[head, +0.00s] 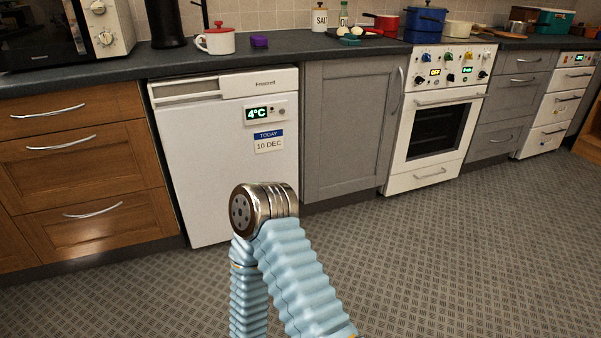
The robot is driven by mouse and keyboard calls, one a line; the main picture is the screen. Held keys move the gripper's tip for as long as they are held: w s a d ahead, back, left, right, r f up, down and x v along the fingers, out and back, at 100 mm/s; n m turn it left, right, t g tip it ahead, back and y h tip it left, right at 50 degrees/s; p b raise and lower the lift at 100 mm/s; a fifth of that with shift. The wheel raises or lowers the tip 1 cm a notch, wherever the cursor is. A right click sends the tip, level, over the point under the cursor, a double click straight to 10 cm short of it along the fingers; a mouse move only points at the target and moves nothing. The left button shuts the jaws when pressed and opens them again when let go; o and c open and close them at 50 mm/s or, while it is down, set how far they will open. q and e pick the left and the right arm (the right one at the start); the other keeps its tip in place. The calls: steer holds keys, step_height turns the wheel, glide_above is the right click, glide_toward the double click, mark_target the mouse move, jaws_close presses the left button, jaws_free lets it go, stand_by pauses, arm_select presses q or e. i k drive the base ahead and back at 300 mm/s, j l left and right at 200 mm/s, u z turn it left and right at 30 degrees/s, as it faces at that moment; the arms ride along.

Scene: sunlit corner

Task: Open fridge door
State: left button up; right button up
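The white under-counter fridge (205,160) stands below the worktop, left of centre in the head view. Its door looks shut. A recessed grip (186,90) runs along the upper left of its front. A green "4°C" display (257,113) and a date label (268,140) are on the upper right part. One of my arms, in a pale blue ribbed sleeve, rises from the bottom centre and bends at a metal joint in front of the fridge's lower right. Neither of my grippers shows.
Wooden drawers (80,150) adjoin the fridge on the left, a grey cupboard (345,125) on the right. Further right is a white oven (437,125). A red and white mug (218,41) and a purple block (259,41) sit on the worktop (290,45). The patterned floor (480,230) is clear.

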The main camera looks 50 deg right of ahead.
mark_target(217, 133)
steer(key=z, duration=1.15)
